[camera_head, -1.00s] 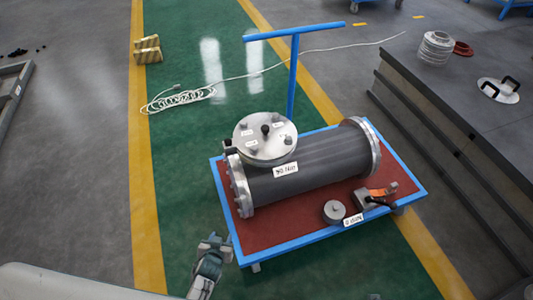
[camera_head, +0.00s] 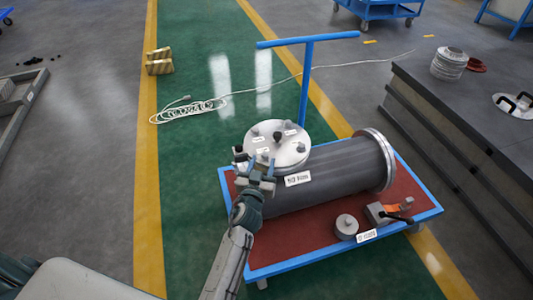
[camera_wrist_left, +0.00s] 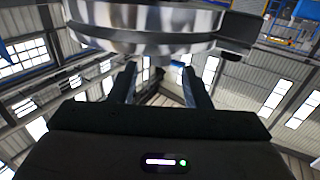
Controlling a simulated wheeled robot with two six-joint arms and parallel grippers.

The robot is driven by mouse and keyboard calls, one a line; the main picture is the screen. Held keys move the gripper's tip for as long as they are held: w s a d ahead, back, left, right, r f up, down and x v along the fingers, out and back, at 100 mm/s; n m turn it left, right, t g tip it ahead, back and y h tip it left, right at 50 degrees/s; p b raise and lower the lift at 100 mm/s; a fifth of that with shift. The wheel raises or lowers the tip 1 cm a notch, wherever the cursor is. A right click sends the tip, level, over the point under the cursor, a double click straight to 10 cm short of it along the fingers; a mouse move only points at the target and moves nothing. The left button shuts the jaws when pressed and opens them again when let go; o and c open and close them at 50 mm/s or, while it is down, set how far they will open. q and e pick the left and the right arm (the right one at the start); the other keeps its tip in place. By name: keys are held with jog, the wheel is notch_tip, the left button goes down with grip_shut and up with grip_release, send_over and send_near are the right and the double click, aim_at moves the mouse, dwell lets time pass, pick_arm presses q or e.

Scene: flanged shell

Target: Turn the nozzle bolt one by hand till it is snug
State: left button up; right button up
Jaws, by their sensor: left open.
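The silver round nozzle cover (camera_head: 290,155) sits on top of the dark grey shell (camera_head: 330,172). It carries several bolt heads, small white labels and a dark central knob (camera_head: 277,137). The labels are too small to read, so I cannot tell which is bolt one. My left gripper (camera_head: 256,170) is open at the near-left edge of the cover, partly hiding that rim. In the left wrist view its two fingers (camera_wrist_left: 162,88) are apart with nothing between them, just below the shiny flange rim (camera_wrist_left: 145,42). A dark bolt end (camera_wrist_left: 236,50) shows right of the fingers. My right gripper is not in view.
The shell lies on a red-topped cart with a blue frame (camera_head: 340,253) and a tall blue handle (camera_head: 306,85). A grey round part (camera_head: 346,226) and an orange-and-grey tool (camera_head: 390,212) lie at its front right. A dark stepped bench (camera_head: 440,110) stands at the right.

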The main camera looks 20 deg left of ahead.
aim_at(265, 157)
pick_arm(q)
jog(key=w, duration=0.4)
jog(key=shift+w+a, duration=0.15)
jog(key=shift+w, duration=0.4)
grip_shut()
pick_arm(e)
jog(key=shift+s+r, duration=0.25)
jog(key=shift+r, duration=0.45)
